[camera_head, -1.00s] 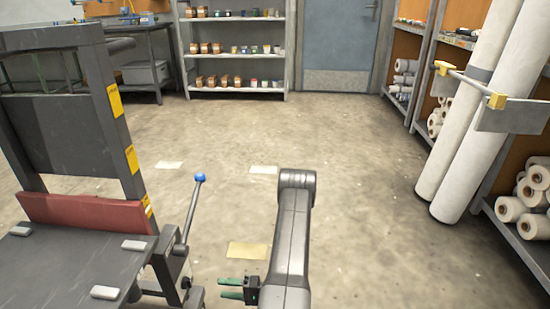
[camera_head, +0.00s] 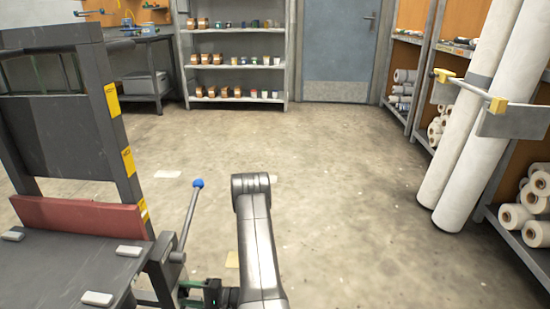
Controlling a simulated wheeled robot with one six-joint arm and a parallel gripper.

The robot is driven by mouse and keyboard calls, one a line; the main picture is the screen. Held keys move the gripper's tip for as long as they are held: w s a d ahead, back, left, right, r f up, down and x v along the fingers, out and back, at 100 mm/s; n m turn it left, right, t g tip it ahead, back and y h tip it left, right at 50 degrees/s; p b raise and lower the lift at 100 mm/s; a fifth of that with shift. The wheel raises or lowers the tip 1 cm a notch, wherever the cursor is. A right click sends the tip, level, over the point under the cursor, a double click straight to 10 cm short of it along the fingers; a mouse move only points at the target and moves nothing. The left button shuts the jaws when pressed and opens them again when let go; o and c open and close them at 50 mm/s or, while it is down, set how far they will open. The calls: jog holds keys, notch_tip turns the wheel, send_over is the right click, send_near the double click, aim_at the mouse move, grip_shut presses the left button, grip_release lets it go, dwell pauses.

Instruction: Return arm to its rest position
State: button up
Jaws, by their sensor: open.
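My arm (camera_head: 260,245) rises from the bottom edge of the head view, with its elbow at the top and its links folded back down. My gripper (camera_head: 184,294) is low in the picture, left of the arm and beside the press frame. Its green fingers point left and are apart, with nothing seen between them. Part of the gripper is dark against the press and hard to make out. The calender press (camera_head: 75,130) stands at left, with a blue-knobbed lever (camera_head: 190,215) just above my gripper. I cannot tell whether the fingers touch the press.
Open concrete floor (camera_head: 350,210) lies ahead and right of the arm. Tall white rolls (camera_head: 480,130) lean at right by a rack of smaller rolls (camera_head: 515,215). A shelf of small containers (camera_head: 237,60) and a blue door (camera_head: 338,40) stand at the back.

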jog(key=m, duration=0.8)
jog(key=shift+r, duration=0.15)
jog(key=shift+w+m+p, duration=0.15)
jog(key=shift+m+p, duration=1.25)
jog(key=shift+m, duration=1.9)
